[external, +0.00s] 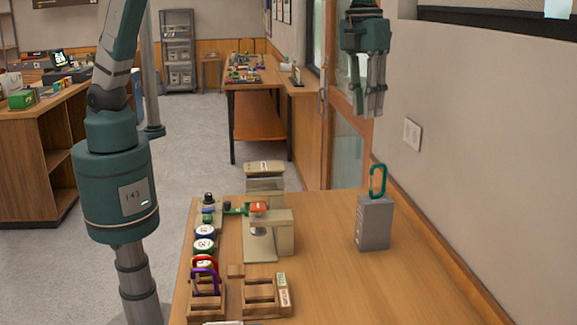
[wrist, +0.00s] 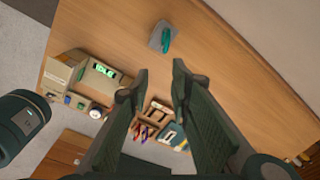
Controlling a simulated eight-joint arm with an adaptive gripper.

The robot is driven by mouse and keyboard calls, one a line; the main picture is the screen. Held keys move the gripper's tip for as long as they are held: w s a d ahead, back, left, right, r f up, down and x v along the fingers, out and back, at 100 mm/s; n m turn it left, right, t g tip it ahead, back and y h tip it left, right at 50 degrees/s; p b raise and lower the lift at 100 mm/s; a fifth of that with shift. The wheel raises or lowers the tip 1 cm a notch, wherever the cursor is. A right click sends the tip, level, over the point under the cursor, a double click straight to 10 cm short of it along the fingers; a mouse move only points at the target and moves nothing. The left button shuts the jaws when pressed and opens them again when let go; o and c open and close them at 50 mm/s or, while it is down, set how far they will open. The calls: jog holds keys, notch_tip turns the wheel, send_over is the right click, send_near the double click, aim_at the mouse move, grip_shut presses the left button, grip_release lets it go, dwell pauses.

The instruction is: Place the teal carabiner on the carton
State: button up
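The teal carabiner (external: 378,181) stands upright on top of a grey block (external: 374,230) at the right of the wooden table. In the wrist view the carabiner (wrist: 166,41) shows on the grey block (wrist: 155,36) near the top middle. My gripper (external: 373,112) is high above the table, well above the carabiner and apart from it. In the wrist view its two fingers (wrist: 160,82) are spread with nothing between them, so it is open and empty. A tan box (wrist: 60,72) at the left in the wrist view may be the carton; I cannot tell for certain.
A beige machine (external: 284,232) with a lit display stands left of the grey block. Several jars and gadgets line the table's left edge. Wooden racks (external: 262,296), one with coloured carabiners, stand in front. The table's right and front right are clear; a wall borders the right.

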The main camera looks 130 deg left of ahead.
jog(key=s+d+r+n+t, duration=0.1)
jog(key=s+d+r+n, duration=0.2)
jog(key=s+d, duration=0.3)
jog(key=s+d+r+n+t, duration=0.1)
jog(key=s+d+r+n, duration=0.25)
jog(key=s, duration=0.45)
jog(key=s+d+r+n+t, duration=0.1)
jog(key=s+d+r+n, duration=0.2)
jog(key=s, duration=0.5)
jog(key=s+d+f+n+t, duration=0.1)
jog(key=s+d+f+n, duration=0.2)
jog(key=s, duration=0.4)
jog(key=s+d+f+n+t, duration=0.1)
jog(key=s+d+f+n, duration=0.2)
jog(key=s, duration=0.5)
jog(key=s+d+f+n+t, duration=0.1)
jog(key=s+d+f+n, duration=0.2)
jog(key=s+n, duration=0.2)
jog(key=s, duration=0.3)
jog(key=shift+d, duration=0.35)
jog(key=shift+f, duration=0.1)
notch_tip(320, 180, down, 10)
jog(key=b, duration=1)
